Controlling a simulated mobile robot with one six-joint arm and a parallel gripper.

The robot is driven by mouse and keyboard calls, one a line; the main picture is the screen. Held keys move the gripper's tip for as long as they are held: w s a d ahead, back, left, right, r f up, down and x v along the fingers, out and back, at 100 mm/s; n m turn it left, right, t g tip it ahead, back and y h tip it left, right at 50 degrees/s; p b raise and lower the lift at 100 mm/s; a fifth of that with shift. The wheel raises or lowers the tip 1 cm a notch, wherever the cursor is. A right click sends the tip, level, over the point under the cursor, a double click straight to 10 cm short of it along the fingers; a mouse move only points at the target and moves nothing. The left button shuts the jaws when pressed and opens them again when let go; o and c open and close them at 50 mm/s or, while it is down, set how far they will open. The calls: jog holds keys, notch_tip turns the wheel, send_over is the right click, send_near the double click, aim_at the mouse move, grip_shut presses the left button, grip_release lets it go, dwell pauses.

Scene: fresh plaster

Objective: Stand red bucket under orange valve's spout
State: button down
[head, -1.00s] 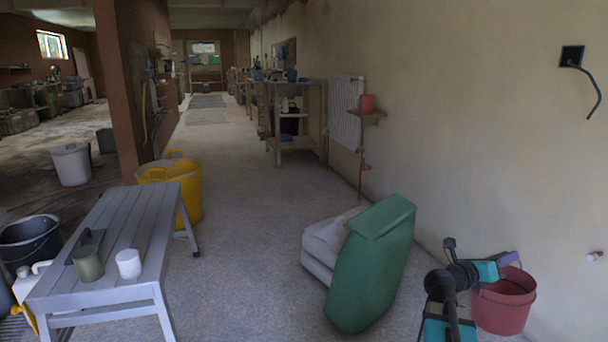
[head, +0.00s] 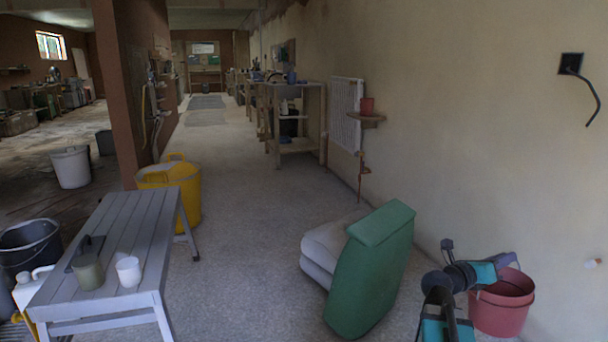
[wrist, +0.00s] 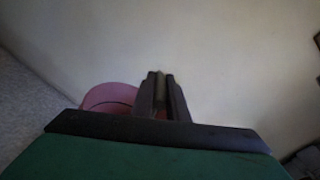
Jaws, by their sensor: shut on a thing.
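The red bucket (head: 500,306) is upright by the right wall in the head view; I cannot tell whether its base touches the floor. My gripper (head: 510,262) is at its upper rim. In the wrist view my gripper (wrist: 161,92) is shut on a narrow part, apparently the bucket's handle. The bucket (wrist: 108,97) shows behind the fingers, partly hidden by my wrist. A small orange-red valve (head: 362,169) sits on a pipe low on the wall, below a small shelf. Its spout is too small to make out.
A green rounded object (head: 372,270) and a grey cushion-like block (head: 325,247) stand on the floor left of my arm. A small fitting (head: 593,263) sticks out of the right wall. The middle floor is clear.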

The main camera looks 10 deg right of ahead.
dwell(0.4)
jog(key=shift+w, duration=0.1)
jog(key=w+a+f+n+t+y+b, duration=0.1)
jog(key=w+a+f+n+t+y, duration=0.2)
jog(key=w+a+n+t+y, duration=0.4)
jog(key=w+a+f+n+t+y+b, duration=0.1)
jog(key=w+a+f+n+t+y, duration=0.2)
jog(key=w+a+n+t+y, duration=0.55)
jog(key=s+a+n+g+y, duration=0.2)
jog(key=a+y, duration=0.3)
jog(key=a, duration=0.3)
jog(key=s+a+n+g+y+p, duration=0.1)
jog(key=a+n+g+y, duration=0.3)
jog(key=a, duration=0.4)
jog(key=s+a+n+g+y+p, duration=0.1)
jog(key=s+a+n+g+y, duration=0.2)
jog(key=a+y, duration=0.5)
jog(key=shift+s+a+r+n, duration=0.35)
jog(key=shift+s+a+n, duration=0.15)
jog(key=shift+n, duration=0.35)
